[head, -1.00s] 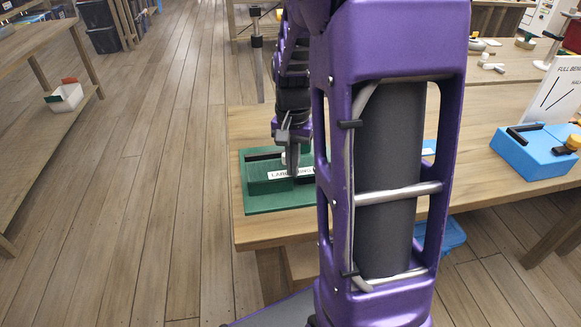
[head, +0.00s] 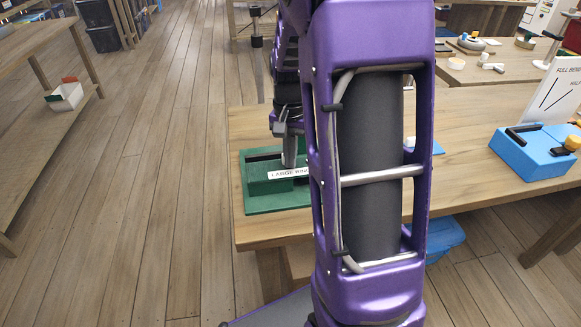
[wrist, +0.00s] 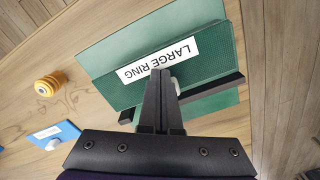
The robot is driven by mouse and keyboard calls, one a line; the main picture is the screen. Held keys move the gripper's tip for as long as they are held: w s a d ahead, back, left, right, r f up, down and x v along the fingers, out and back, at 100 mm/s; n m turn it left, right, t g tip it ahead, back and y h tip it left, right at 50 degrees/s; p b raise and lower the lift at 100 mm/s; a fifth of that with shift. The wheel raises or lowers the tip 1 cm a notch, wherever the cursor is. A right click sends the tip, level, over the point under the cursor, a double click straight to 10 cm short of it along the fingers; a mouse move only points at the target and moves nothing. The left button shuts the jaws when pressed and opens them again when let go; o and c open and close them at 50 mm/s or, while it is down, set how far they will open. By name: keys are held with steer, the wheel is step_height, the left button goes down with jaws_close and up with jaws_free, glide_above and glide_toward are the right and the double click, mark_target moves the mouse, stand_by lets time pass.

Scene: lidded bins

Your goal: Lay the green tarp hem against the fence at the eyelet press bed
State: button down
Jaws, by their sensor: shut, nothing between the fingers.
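A green block with a "LARGE RING" label (head: 289,173) stands on a green base (head: 262,204) at the near left corner of the wooden table. In the wrist view the green block (wrist: 205,58) and green base (wrist: 110,45) lie beyond my fingers. A black bar (wrist: 213,97) runs along the block's near side. My gripper (wrist: 158,75) is shut and empty, its tips over the label's lower edge; in the head view my gripper (head: 289,158) is at the block. Whether it touches is unclear. A pale round part is partly hidden behind the fingers. I cannot tell any separate tarp from the green parts.
A blue device (head: 537,155) with a black bar and yellow knob stands on the table at right. My arm hides the table's middle. Wooden floor lies open at left.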

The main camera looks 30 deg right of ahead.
steer(key=shift+w+d, duration=0.15)
steer(key=shift+w, duration=0.4)
steer(key=shift+s, duration=0.2)
steer(key=shift+s+a, duration=0.25)
steer(key=shift+s, duration=0.3)
step_height(320, 180, up, 7)
steer(key=p, duration=0.6)
steer(key=shift+d, duration=0.1)
